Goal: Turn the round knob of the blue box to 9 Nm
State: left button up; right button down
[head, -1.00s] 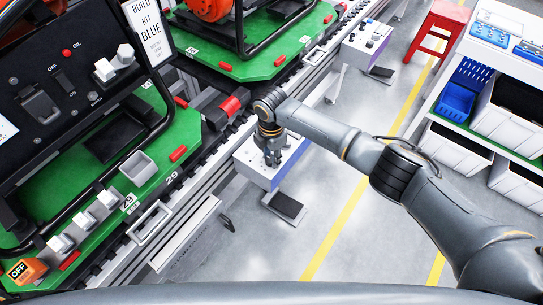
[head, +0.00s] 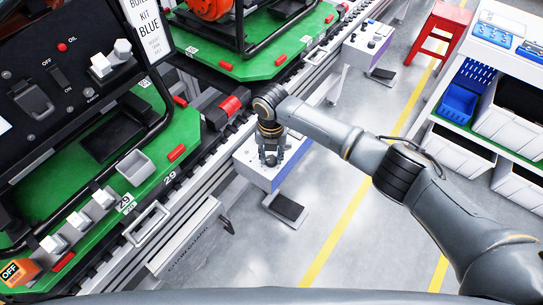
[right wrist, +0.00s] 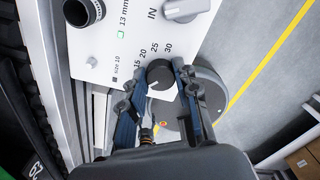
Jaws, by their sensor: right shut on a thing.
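The box (head: 253,170) has a white top and a blue-violet side, and stands beside the conveyor. My right gripper (head: 270,160) points down onto its top. In the right wrist view a dark round knob (right wrist: 159,74) sits between the two fingers of this gripper, which is shut on it. Printed numbers 15, 20, 25 and 30 show beside the knob. A small light mark shows on the knob, but I cannot read its setting, and no 9 is legible. My left gripper is not in view.
On the same panel are a grey switch (right wrist: 184,9) by "IN", a black round socket (right wrist: 82,11) and a green light by "13 mm". The conveyor (head: 190,185) with green pallets runs along the left. A red stool (head: 440,30) and a shelf with bins stand right.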

aim_at(271, 159)
jog(key=shift+n, duration=0.9)
jog(key=c, duration=1)
grip_release()
notch_tip(271, 159, up, 12)
jog(key=shift+r, duration=0.1)
